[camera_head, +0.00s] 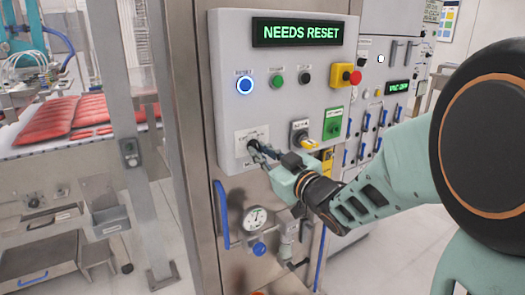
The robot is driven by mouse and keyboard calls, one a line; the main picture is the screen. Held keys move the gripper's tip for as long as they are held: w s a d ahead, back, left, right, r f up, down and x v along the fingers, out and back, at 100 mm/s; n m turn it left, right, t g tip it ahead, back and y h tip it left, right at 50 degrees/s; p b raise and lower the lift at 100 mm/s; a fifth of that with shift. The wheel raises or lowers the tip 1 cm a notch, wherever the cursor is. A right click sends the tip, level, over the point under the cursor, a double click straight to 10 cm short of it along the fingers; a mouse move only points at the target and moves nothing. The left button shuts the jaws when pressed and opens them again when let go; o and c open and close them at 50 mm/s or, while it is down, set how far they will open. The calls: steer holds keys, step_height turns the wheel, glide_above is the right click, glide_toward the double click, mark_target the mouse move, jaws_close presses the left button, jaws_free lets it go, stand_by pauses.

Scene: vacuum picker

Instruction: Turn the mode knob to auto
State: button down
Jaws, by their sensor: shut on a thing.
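A grey control panel (225,110) is mounted on a steel column. On its lower left is a white label plate (243,138) with a small dark control in front, mostly hidden by my fingers. My gripper (262,152) reaches in from the right and is shut on that control. The plate's lettering is too small to read surely, and the control's setting cannot be told. The panel display (298,32) reads NEEDS RESET in green.
Above are a lit blue reset button (244,85), a green button (277,79), a black button (304,77) and a red emergency stop (350,76). A gauge (256,219) and blue handle (222,214) sit below. Red packs (50,122) lie on the conveyor at left.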

steer(key=m+p, duration=0.1)
steer(key=m, duration=0.2)
steer(key=m+p, duration=0.1)
steer(key=m, duration=0.2)
steer(key=shift+r+m, duration=0.2)
steer(key=shift+m, duration=0.1)
steer(key=m+p, duration=0.3)
steer(key=m, duration=0.2)
steer(key=shift+a+m, duration=0.1)
steer(key=shift+m, duration=0.3)
steer(key=c, duration=2)
jaws_free()
steer(key=shift+f, duration=0.1)
steer(key=shift+o, duration=0.2)
steer(key=v, duration=0.7)
steer(key=shift+s, duration=0.25)
steer(key=shift+d, duration=0.2)
